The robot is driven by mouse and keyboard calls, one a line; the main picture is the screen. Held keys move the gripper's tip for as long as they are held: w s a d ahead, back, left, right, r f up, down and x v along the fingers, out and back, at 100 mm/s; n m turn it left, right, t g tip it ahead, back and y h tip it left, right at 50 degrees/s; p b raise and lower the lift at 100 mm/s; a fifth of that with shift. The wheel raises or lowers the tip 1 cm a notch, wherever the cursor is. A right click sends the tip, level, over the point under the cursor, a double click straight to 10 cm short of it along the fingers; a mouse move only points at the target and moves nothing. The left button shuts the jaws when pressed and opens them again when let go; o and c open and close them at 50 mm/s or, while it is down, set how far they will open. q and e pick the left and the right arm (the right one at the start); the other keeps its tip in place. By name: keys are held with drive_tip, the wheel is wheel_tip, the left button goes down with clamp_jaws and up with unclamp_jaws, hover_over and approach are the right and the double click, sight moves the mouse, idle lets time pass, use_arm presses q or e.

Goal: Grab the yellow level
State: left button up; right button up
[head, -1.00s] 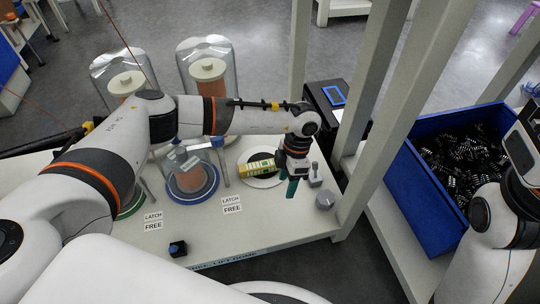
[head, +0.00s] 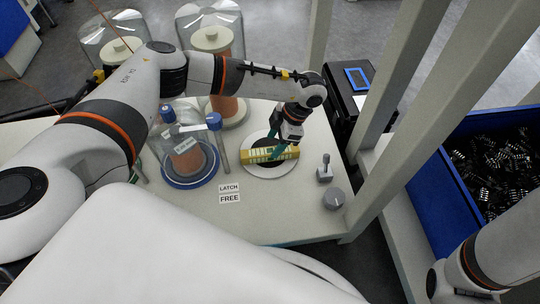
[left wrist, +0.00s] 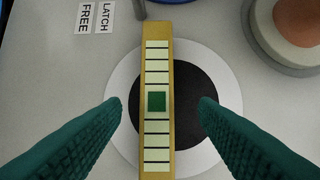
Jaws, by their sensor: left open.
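The yellow level (head: 272,153) is a long yellow bar with pale stripes and a green square in the middle. It lies across a round white plate with a black centre (head: 265,171) on the table. The left wrist view shows the level (left wrist: 158,128) running lengthwise between my two green fingers. My left gripper (head: 265,155) is open, with one finger on each side of the level and a visible gap to it on both sides (left wrist: 160,108). My right gripper is out of view; only part of my right arm shows at the lower right.
Glass domes stand at the back (head: 210,45). A blue-ringed round base (head: 190,180) sits left of the plate. A grey knob (head: 334,198) and a small post (head: 325,170) are at the right. A blue bin (head: 448,195) of dark parts is farther right. Free table lies in front.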

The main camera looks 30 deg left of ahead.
sight(270, 150)
use_arm(q)
drive_tip(key=b+x, duration=0.3)
drive_tip(key=x, duration=0.1)
drive_tip(key=shift+s+f, duration=0.1)
drive_tip(key=shift+f, duration=0.2)
drive_tip(key=shift+r, duration=0.15)
drive_tip(key=c, duration=1.1)
drive_tip(key=shift+c, duration=0.4)
drive_tip(key=shift+r, duration=0.1)
